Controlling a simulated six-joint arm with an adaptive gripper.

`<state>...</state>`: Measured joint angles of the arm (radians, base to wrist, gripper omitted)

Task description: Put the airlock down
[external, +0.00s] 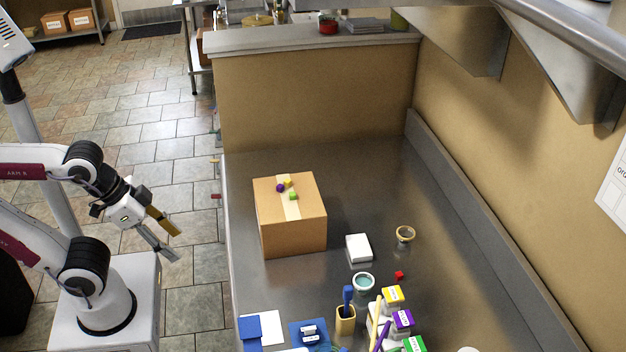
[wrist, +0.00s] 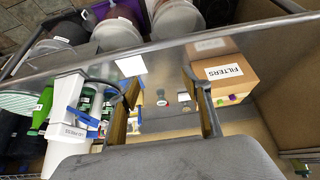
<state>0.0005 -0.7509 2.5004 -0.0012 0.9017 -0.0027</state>
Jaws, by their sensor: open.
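My gripper (external: 173,243) is at the left in the external view, over the tiled floor beside the counter. It also shows in the wrist view (wrist: 167,102), with its two fingers spread wide and nothing visible between them. I cannot make out an airlock in either view. A cardboard box (external: 290,232) stands on the steel counter (external: 375,180), with small purple, yellow and green pieces on its top. A box labelled FILTERS (wrist: 225,75) is at the right in the wrist view; its side also has small coloured pieces near it.
A white box (external: 358,249), two tape rolls, a red cube (external: 399,275) and a yellow pen cup (external: 345,320) are on the counter. Small labelled boxes crowd its front. Clear steel lies behind the cardboard box. White-lidded containers (wrist: 115,35) show in the wrist view.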

